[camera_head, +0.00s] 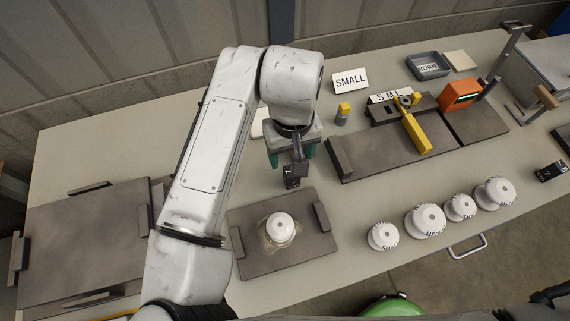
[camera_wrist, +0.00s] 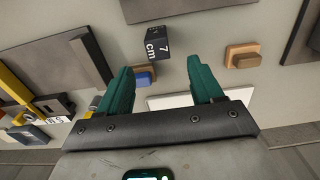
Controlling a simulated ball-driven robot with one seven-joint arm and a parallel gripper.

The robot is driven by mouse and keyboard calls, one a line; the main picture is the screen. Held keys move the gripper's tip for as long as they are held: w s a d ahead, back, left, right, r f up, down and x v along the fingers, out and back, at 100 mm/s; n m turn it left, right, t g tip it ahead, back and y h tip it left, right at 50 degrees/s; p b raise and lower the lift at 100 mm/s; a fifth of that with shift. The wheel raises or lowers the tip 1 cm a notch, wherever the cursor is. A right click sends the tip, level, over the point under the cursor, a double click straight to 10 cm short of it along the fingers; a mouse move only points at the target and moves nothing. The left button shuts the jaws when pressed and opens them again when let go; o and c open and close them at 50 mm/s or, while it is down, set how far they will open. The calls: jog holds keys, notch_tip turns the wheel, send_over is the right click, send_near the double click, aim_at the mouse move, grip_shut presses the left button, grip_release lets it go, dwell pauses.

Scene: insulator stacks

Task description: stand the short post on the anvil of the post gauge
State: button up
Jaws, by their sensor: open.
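No piece is labelled as the short post; a white ribbed post-like piece (camera_head: 281,228) stands upright on a dark tray (camera_head: 262,262), with a beige patch around its foot. My gripper (camera_head: 291,155) is open, pointing down behind the tray. In the wrist view its teal fingers (camera_wrist: 162,88) are apart with nothing held. A dark block marked "7 cm" (camera_wrist: 157,43) lies beyond the fingertips.
Several white ribbed pieces (camera_head: 425,220) stand along the front edge. A dark fixture with a yellow handle (camera_head: 417,133) lies left of the orange box. A large dark plate (camera_head: 85,240) covers the left end.

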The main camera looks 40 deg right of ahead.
notch_tip(320, 180, down, 4)
jog(key=shift+f, duration=0.1)
jog(key=shift+s+d+f+p, duration=0.15)
jog(key=shift+f+p, duration=0.7)
jog(key=shift+f, duration=1.75)
jog(key=shift+c, duration=0.3)
grip_shut()
jog(key=shift+r, duration=0.1)
